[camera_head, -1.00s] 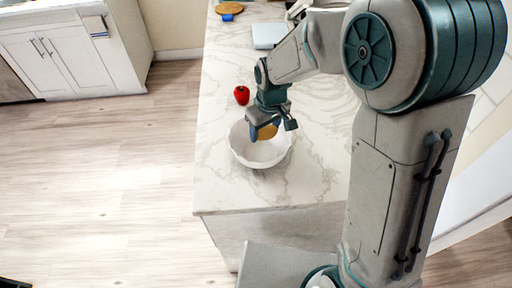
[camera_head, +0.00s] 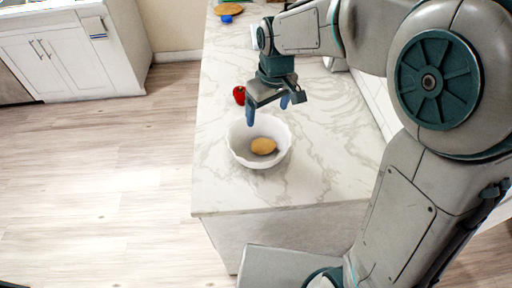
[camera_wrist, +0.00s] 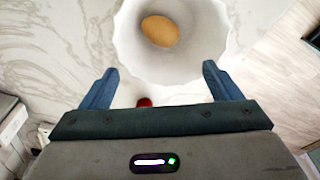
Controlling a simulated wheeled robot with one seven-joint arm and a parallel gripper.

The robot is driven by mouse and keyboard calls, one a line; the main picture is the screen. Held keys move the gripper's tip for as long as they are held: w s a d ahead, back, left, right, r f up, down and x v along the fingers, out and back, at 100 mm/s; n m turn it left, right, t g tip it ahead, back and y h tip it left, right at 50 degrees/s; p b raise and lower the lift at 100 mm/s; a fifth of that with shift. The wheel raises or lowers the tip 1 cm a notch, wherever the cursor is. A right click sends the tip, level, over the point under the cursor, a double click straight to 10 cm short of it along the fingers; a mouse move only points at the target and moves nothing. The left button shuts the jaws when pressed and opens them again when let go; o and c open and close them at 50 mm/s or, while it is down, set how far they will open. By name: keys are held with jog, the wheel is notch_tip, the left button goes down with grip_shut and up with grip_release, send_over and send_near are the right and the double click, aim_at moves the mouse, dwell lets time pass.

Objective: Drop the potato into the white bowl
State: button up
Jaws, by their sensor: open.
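The tan potato (camera_head: 263,146) lies inside the white bowl (camera_head: 243,156), which stands upright on the marble counter. In the wrist view the potato (camera_wrist: 160,31) rests on the bottom of the bowl (camera_wrist: 190,66), near the top of the picture. My gripper (camera_head: 267,110) is open and empty, above the bowl's far rim and apart from the potato. In the wrist view its two blue fingers (camera_wrist: 160,88) are spread wide with nothing between them.
A red pepper (camera_head: 239,95) stands on the marble counter (camera_head: 225,190) just behind the bowl; part of it shows in the wrist view (camera_wrist: 144,102). A round wooden board (camera_head: 229,9) and a blue object (camera_head: 227,19) lie at the far end. The counter's near end is clear.

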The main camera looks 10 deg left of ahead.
jog(key=r, duration=0.5)
jog(key=shift+s+d+r, duration=0.2)
jog(key=shift+s, duration=0.05)
